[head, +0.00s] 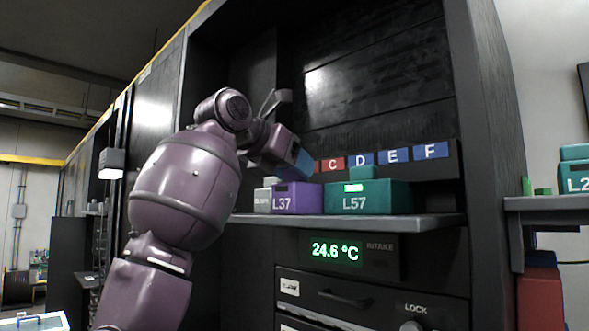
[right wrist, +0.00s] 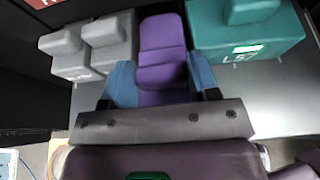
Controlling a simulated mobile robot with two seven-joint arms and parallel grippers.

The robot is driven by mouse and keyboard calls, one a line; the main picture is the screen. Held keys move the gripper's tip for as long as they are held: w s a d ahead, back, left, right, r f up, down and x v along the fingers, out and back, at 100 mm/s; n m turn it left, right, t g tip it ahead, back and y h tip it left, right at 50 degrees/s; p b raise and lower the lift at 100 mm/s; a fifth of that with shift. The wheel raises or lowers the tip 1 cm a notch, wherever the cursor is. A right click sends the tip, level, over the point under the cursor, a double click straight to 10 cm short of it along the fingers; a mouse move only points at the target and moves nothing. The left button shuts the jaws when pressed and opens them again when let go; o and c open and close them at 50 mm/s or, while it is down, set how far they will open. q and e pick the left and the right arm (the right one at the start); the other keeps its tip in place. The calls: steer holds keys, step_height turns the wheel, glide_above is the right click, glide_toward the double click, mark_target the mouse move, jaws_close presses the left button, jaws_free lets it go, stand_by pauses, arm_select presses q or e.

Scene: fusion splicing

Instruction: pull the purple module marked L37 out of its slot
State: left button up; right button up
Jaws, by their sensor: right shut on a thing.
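The purple module (head: 310,199) marked L37 sits on the shelf, between a grey module on its left and the teal module (head: 383,197) marked L57 on its right. My right gripper (head: 296,162) reaches in from the left above it. In the right wrist view, the gripper's blue fingers (right wrist: 163,82) are on both sides of the purple module (right wrist: 163,45) and shut on its raised top part. The fingertips' contact is partly hidden in the head view. My left gripper is not in view.
Two grey modules (right wrist: 85,47) stand beside the purple one. Lettered tags, with D (head: 361,158) among them, line the back of the shelf (head: 350,222). A display reading 24.6 °C (head: 337,251) is below. Another shelf with a teal module (head: 575,180) is at the right.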

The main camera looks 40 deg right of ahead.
steer(key=shift+a, duration=0.45)
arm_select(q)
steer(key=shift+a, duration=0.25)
arm_select(e)
steer(key=shift+d, duration=0.1)
steer(key=o, duration=1.1)
arm_select(q)
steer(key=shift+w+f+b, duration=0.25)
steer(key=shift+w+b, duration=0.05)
steer(key=shift+b, duration=0.45)
arm_select(e)
steer(key=v, duration=1)
steer(key=shift+a+r, duration=0.1)
steer(key=shift+a, duration=0.3)
